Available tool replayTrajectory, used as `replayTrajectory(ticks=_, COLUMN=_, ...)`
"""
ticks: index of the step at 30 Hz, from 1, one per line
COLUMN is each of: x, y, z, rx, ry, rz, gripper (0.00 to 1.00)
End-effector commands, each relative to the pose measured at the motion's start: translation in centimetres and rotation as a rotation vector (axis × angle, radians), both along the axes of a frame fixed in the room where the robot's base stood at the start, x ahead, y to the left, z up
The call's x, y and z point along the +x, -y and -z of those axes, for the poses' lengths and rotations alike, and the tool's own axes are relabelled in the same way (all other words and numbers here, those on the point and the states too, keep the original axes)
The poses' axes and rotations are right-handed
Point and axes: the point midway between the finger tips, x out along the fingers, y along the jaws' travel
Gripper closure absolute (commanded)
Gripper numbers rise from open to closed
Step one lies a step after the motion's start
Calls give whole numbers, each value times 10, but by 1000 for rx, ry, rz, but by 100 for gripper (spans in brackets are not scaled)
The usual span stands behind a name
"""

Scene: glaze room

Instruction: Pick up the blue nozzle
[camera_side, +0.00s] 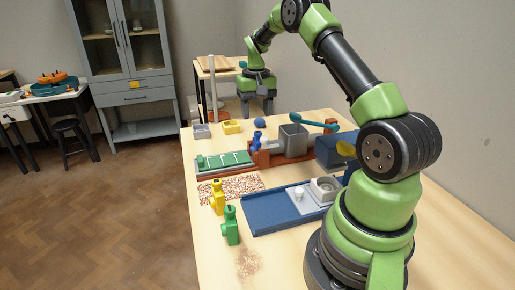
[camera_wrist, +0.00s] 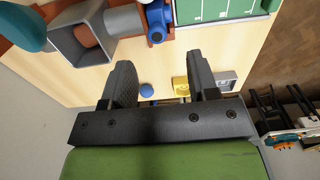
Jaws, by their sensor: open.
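The blue nozzle (camera_side: 257,140) stands upright at the end of the green board, beside the grey square hopper, in the side view. In the wrist view the blue nozzle (camera_wrist: 157,22) shows at the top edge, next to a grey pipe and partly cut off. My gripper (camera_side: 257,103) hangs, pointing down, over the far part of the table, behind the nozzle in the side view. Its two dark fingers (camera_wrist: 160,64) are apart with nothing held between them. The nozzle lies beyond the fingertips in the wrist view.
The grey hopper (camera_side: 293,140) and a teal-handled lever (camera_side: 315,122) stand close right of the nozzle. A blue ball (camera_side: 260,124), yellow tray (camera_side: 232,127) and grey tray (camera_side: 202,131) lie behind. Yellow (camera_side: 217,198) and green (camera_side: 231,226) nozzles stand in front.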

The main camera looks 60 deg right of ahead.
Motion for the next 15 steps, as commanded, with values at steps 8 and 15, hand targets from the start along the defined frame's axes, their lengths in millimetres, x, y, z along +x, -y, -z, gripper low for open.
replayTrajectory(ticks=8, x=-1, y=-1, z=30, rx=2, ry=-1, rz=0, gripper=46)
replayTrajectory(ticks=15, x=-5, y=1, z=65, rx=4, ry=-2, rz=1, gripper=46)
